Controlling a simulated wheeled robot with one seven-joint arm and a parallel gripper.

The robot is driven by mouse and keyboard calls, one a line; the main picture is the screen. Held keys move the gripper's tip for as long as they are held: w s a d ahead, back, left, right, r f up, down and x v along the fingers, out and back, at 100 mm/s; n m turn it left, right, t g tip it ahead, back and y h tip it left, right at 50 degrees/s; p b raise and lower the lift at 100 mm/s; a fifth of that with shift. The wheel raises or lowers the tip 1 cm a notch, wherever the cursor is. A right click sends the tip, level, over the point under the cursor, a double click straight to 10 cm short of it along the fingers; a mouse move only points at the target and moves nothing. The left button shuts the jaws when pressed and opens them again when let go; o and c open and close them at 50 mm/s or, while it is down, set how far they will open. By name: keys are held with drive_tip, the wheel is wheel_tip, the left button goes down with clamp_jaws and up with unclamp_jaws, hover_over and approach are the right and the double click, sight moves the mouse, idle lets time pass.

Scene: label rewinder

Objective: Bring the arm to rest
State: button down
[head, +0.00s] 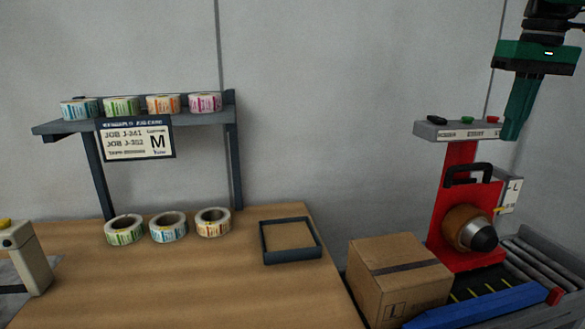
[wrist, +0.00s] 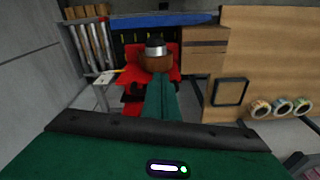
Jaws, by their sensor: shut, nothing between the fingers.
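My gripper (head: 511,134) hangs at the upper right of the head view, green, with its fingers together and pointing down. The fingertips show beside the right end of the grey button panel (head: 457,130); I cannot tell whether they touch it. In the wrist view the shut, empty fingers (wrist: 159,80) reach toward the red rewinder (wrist: 133,88). The red rewinder (head: 456,195) carries a brown roll (head: 461,226) on a dark spindle with a metal cone. A black, a green and a red control sit on the panel top.
A cardboard box (head: 385,258) stands left of the rewinder, with a blue bar (head: 465,308) in front. The wooden table (head: 200,285) holds several label rolls (head: 168,228) and a dark square frame (head: 290,256). A shelf (head: 60,127) stands behind. Open air lies left of my gripper.

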drive_tip(key=s+f+m, duration=0.3)
drive_tip(key=s+f, duration=0.9)
drive_tip(key=f, duration=0.4)
drive_tip(key=s+a+f+m+g, duration=0.1)
drive_tip(key=s+f+m, duration=0.2)
drive_tip(key=s+f, duration=0.9)
wheel_tip(320, 180, down, 4)
drive_tip(key=shift+s+f, duration=0.1)
drive_tip(key=shift+s, duration=0.3)
drive_tip(key=shift+w, duration=0.1)
drive_tip(key=shift+w+f, duration=0.2)
drive_tip(key=shift+w, duration=0.3)
